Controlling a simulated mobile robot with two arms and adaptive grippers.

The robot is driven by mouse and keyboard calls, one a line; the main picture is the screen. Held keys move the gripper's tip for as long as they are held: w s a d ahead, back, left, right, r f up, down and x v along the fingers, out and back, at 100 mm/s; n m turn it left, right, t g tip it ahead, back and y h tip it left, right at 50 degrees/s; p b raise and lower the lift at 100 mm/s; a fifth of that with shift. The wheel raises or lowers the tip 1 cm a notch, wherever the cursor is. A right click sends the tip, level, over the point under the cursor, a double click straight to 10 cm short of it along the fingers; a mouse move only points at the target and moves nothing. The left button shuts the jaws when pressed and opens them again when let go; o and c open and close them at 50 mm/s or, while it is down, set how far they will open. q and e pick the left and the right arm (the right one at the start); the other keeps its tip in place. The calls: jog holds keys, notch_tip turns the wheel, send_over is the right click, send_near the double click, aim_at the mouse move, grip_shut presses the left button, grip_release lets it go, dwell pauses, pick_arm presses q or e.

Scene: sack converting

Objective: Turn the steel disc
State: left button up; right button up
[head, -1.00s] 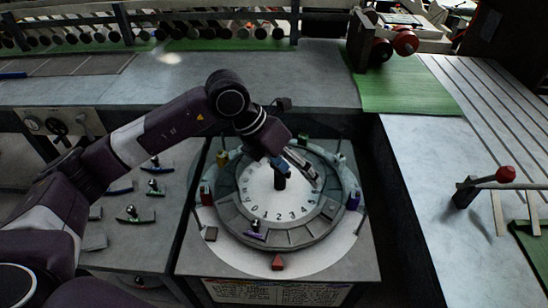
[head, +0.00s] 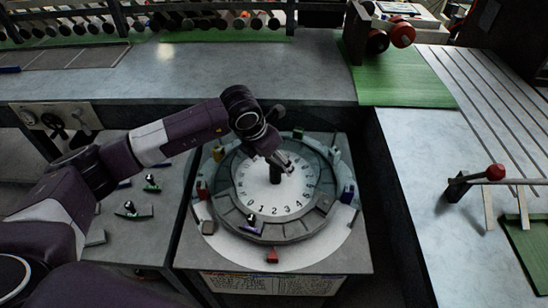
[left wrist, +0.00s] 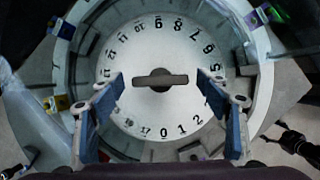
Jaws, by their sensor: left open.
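The steel disc (head: 255,195) is a pale round plate with dark numerals around its rim, set inside a grey segmented ring. It also shows in the left wrist view (left wrist: 180,118). A dark bar-shaped handle (left wrist: 145,80) stands at its centre. My left gripper (head: 287,165) is above the disc, close to the handle in the head view. In the left wrist view its blue-padded fingers (left wrist: 159,76) are spread, one on each side of the handle, with gaps between. I cannot tell how far above the handle the fingertips are. My right gripper is not in view.
A red pointer block (head: 272,256) sits in front of the ring (head: 290,231). Steel worktops (head: 420,170) lie behind and right.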

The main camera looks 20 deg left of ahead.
pick_arm(q)
jog(key=c, duration=1.7)
